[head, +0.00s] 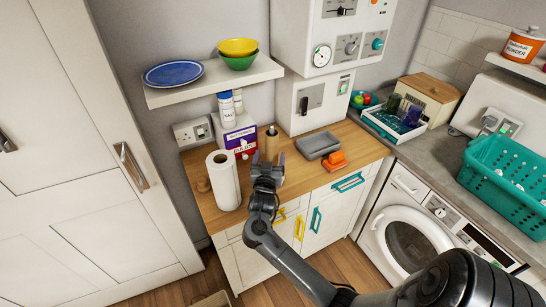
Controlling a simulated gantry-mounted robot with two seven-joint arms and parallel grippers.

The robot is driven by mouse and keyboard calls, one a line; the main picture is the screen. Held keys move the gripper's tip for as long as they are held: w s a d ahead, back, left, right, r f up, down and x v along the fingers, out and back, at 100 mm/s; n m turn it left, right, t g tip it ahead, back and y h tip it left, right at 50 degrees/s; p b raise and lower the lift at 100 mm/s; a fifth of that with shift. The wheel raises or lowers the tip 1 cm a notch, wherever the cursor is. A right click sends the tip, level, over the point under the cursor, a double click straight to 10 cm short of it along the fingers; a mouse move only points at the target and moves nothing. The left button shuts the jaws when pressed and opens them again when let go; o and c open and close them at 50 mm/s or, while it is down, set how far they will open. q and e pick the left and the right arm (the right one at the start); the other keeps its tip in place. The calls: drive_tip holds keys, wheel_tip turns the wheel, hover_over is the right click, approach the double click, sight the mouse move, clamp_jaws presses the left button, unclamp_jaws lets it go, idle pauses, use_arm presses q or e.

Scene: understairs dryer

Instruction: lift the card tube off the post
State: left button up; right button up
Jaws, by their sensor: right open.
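The brown card tube (271,146) stands upright on the wooden counter, with the dark tip of what looks like the post showing above it. My right gripper (268,161) is open, its fingers pointing toward the tube and spread to either side of its lower part in the picture. I cannot tell whether the fingers touch the tube or are still in front of it. The tube's foot and the base of the post are hidden behind the gripper. My left gripper is not in view.
A white paper roll (223,181) stands left of the gripper. A purple-and-white box (238,141) stands behind, close to the tube. A grey tray (318,145) and an orange item (335,161) lie to the right. A shelf (213,82) overhangs the back left.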

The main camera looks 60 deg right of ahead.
sight(271, 152)
drive_tip(key=shift+x, duration=1.2)
drive_tip(key=shift+w+d+p, duration=0.2)
drive_tip(key=shift+d+p, duration=0.15)
drive_tip(key=shift+d, duration=0.1)
drive_tip(key=p+x, duration=0.1)
drive_tip(key=x, duration=0.2)
drive_tip(key=shift+d, duration=0.15)
drive_tip(key=shift+w+d+f, duration=0.1)
drive_tip(key=shift+w+d, duration=0.15)
drive_tip(key=shift+d, duration=0.2)
drive_tip(key=shift+c, duration=0.3)
drive_tip(key=c, duration=1)
